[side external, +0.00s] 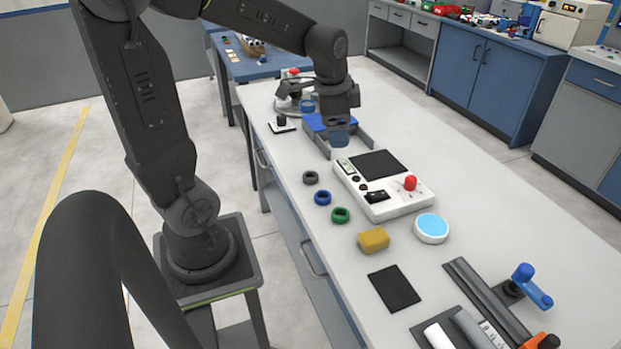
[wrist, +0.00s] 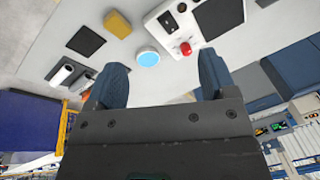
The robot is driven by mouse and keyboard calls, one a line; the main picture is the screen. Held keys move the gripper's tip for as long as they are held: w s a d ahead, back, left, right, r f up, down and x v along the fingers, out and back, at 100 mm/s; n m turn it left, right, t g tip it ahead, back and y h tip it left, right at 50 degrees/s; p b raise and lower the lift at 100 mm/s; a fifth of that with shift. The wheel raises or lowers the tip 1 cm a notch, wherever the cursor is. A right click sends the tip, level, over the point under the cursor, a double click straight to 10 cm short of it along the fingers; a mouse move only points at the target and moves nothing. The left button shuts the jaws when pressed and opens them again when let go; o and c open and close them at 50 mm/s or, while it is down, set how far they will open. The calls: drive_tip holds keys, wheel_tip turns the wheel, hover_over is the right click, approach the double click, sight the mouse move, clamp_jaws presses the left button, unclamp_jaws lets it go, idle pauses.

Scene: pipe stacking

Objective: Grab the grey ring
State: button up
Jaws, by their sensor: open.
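The grey ring (side external: 310,177) lies flat on the white bench near its left edge, in the side view. A blue ring (side external: 322,198) and a green ring (side external: 340,215) lie in a row in front of it. My gripper (side external: 342,143) is above the bench, behind and to the right of the grey ring, apart from it. In the wrist view my gripper (wrist: 162,80) has its two fingers spread with nothing between them. No ring shows in the wrist view.
A white control box (side external: 400,200) with a red knob (side external: 410,183) stands right of the rings. A yellow block (side external: 373,240), a round blue-topped disc (side external: 431,229) and a black square (side external: 394,289) lie in front. A blue-and-grey holder (side external: 318,128) is by my gripper.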

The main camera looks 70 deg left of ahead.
drive_tip(key=w+a+f+m+g, duration=0.1)
drive_tip(key=w+a+f+m, duration=0.1)
drive_tip(key=a+f, duration=0.45)
drive_tip(key=m+g+h, duration=0.1)
drive_tip(key=m, duration=0.1)
hover_over(312, 173)
drive_tip(key=d, duration=0.2)
drive_tip(key=f, duration=1.2)
drive_tip(key=shift+s+d+f, duration=0.1)
drive_tip(key=shift+s+f, duration=0.2)
drive_tip(key=shift+s, duration=0.05)
drive_tip(key=shift+w+a+f, duration=0.1)
drive_tip(key=shift+a+f, duration=0.1)
drive_tip(key=shift+f, duration=1.35)
drive_tip(key=shift+a+f, duration=0.15)
drive_tip(key=shift+f, duration=1.35)
drive_tip(key=c, duration=1)
